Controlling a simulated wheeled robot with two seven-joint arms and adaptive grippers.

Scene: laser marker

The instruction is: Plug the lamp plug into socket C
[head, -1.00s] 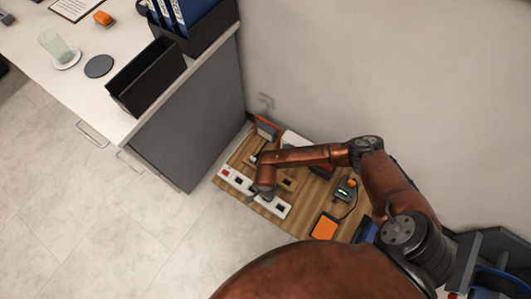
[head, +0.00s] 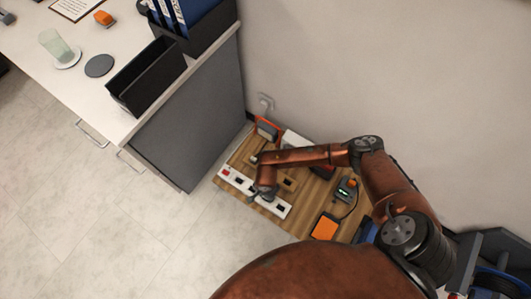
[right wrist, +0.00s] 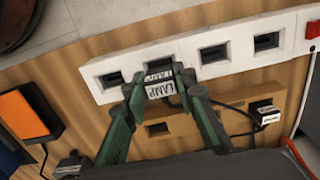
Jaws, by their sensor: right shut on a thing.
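The white power strip (head: 236,180) lies on a wooden board on the floor, its red switch (head: 225,172) at the left end. In the right wrist view the strip (right wrist: 238,60) is flipped, with the switch at the right. My right gripper (right wrist: 158,88) is shut on the lamp plug (right wrist: 160,88), which carries a LAMP label. The plug is at the second socket from the left there, third from the switch. I cannot tell how deep it sits. In the head view my right gripper (head: 265,196) is over the strip, hiding the plug. Socket letters are not legible. My left gripper is not in view.
A brown slotted block (right wrist: 180,126) lies beside the strip, with another labelled black plug (right wrist: 265,112) and its cable at its right. An orange-topped box (head: 325,227) and a green-lit device (head: 345,190) stand on the board. A grey cabinet (head: 190,125) stands left of the board.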

